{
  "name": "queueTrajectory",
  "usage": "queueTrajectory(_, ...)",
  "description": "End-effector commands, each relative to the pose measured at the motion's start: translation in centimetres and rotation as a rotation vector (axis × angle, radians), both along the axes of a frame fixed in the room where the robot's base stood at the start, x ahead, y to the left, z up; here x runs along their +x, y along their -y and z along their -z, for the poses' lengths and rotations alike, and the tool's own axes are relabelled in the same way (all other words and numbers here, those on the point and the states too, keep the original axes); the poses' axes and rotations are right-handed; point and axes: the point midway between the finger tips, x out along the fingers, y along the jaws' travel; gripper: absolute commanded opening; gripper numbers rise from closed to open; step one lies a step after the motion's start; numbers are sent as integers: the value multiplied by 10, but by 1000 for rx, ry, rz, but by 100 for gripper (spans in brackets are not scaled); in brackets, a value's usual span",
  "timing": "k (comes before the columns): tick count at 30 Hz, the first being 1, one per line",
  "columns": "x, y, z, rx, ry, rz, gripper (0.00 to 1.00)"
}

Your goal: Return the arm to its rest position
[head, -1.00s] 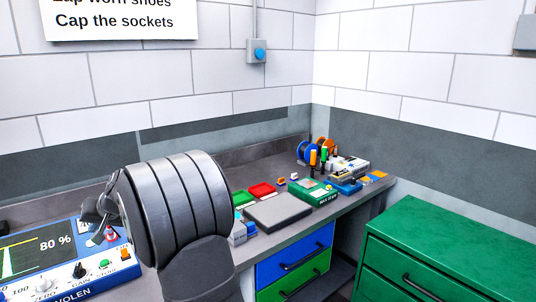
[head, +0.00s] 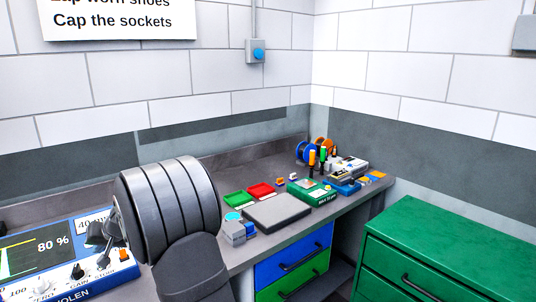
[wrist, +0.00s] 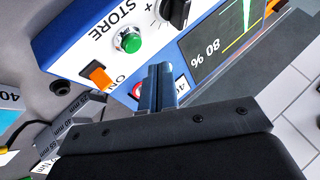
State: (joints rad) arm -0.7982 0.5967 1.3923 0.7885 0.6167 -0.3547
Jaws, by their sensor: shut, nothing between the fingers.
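My gripper (head: 104,240) is at the left in the head view, partly hidden by my own dark, ribbed arm link. It hangs in front of the right part of the blue instrument (head: 97,284). In the wrist view my gripper's two fingers (wrist: 161,85) are together, with nothing seen between them. They overlap the instrument's white panel (wrist: 118,66), near a green button (wrist: 130,41) and an orange switch (wrist: 100,76). I cannot tell whether the fingertips touch the panel.
The instrument's screen (head: 40,248) reads 80 %. On the bench are a grey slab (head: 277,211), a green tray (head: 240,198), a red tray (head: 261,190) and a grey block (head: 233,231). A green cabinet (head: 450,250) stands at the right. A wall box (head: 256,51) has a blue button.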

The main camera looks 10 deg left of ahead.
Motion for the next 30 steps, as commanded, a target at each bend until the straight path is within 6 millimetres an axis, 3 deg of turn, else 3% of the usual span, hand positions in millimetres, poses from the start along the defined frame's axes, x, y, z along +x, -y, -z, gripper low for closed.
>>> queueTrajectory(1, 2, -2, -23, 14, 13, -1, 0)
queueTrajectory(8, 1, -1, -69, 12, 12, -2, 0)
queueTrajectory(30, -12, 13, -85, -69, -322, 313, 0)
